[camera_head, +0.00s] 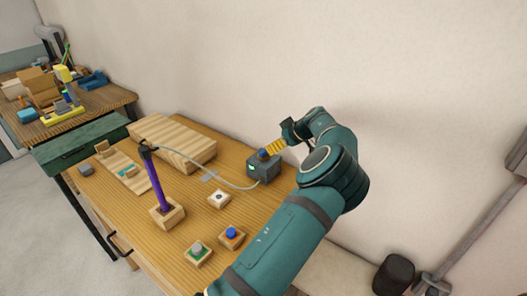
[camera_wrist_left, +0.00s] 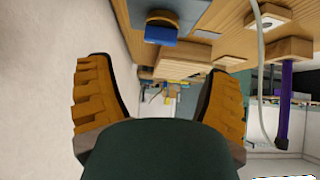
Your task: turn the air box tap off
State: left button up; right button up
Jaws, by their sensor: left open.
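The air box (camera_head: 262,169) is a dark grey block at the table's back right, with a small lit green patch on its front. Its blue tap (camera_head: 263,155) sits on top. In the left wrist view the blue tap (camera_wrist_left: 161,34) shows at the top middle, against the dark box (camera_wrist_left: 185,9). My left gripper (camera_head: 272,148), with yellow-orange fingers, is beside the tap at the box's top. In the left wrist view its fingers (camera_wrist_left: 155,65) are wide apart with nothing between them. I cannot tell whether a finger touches the tap. My right gripper is out of view.
A grey hose (camera_head: 228,184) runs from the box to a purple rod (camera_head: 155,180) standing in a wooden block. A large wooden block (camera_head: 174,142) lies behind. Small blocks with a blue knob (camera_head: 231,233) and a grey knob (camera_head: 197,248) stand in front. The wall is close behind the gripper.

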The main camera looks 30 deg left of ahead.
aim_at(264, 150)
pick_arm(q)
jog(key=x, duration=0.8)
jog(key=shift+a+f, duration=0.2)
jog(key=c, duration=1.2)
